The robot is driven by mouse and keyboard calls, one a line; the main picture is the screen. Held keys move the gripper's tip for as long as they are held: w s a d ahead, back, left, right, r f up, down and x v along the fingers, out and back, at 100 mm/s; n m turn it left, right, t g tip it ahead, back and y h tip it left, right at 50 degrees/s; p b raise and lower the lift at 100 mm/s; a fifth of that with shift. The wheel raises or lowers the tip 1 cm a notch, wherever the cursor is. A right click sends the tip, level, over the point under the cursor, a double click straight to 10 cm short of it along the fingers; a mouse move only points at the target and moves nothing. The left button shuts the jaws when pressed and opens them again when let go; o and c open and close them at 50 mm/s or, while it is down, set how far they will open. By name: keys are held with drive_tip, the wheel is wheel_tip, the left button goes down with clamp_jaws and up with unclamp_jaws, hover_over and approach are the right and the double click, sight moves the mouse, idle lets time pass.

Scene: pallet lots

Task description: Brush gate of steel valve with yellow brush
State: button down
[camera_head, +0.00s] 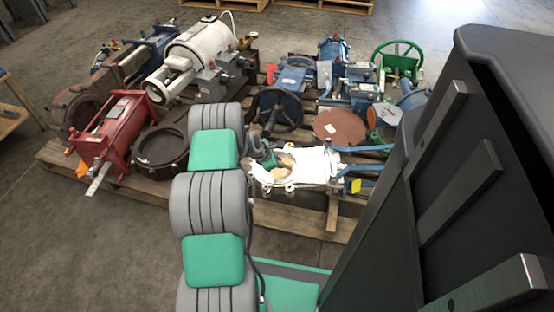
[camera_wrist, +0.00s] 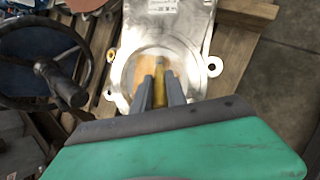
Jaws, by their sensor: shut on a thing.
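The steel valve (camera_head: 311,165) lies flat on the pallet, a bright plate with a round opening. In the wrist view its silvery body (camera_wrist: 178,30) fills the upper middle, with a ring around the gate opening (camera_wrist: 122,70) and small lugs at the sides. My gripper (camera_wrist: 161,84) is shut on the yellow brush (camera_wrist: 160,92), which shows as a narrow yellow piece between the fingers. The brush is over the opening of the valve; whether it touches the gate cannot be told. In the head view my arm partly hides the gripper and the brush cannot be made out.
The wooden pallet (camera_head: 331,213) holds several valves close by: a dark handwheel (camera_head: 281,108) left of the steel valve, a rusty disc (camera_head: 340,127) behind it, a red actuator (camera_head: 110,130) at left and a green handwheel (camera_head: 398,58) at back right. Concrete floor in front is clear.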

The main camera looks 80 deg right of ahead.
drive_tip(key=a, duration=0.1)
drive_tip(key=w+a+p, duration=0.1)
drive_tip(key=a, duration=0.1)
drive_tip(key=shift+w+a+f+p, duration=0.1)
drive_tip(key=shift+w+a+p, duration=0.15)
drive_tip(key=shift+a+p, duration=0.15)
drive_tip(key=shift+s+d, duration=0.2)
drive_tip(key=shift+s, duration=0.3)
drive_tip(key=shift+s+d, duration=0.2)
drive_tip(key=shift+s, duration=0.25)
wheel_tip(320, 180, up, 6)
drive_tip(key=p, duration=0.4)
drive_tip(key=shift+w, duration=0.25)
wheel_tip(320, 180, up, 3)
drive_tip(key=shift+w+a+r+p, duration=0.1)
drive_tip(key=shift+p, duration=1)
drive_tip(key=shift+w, duration=0.1)
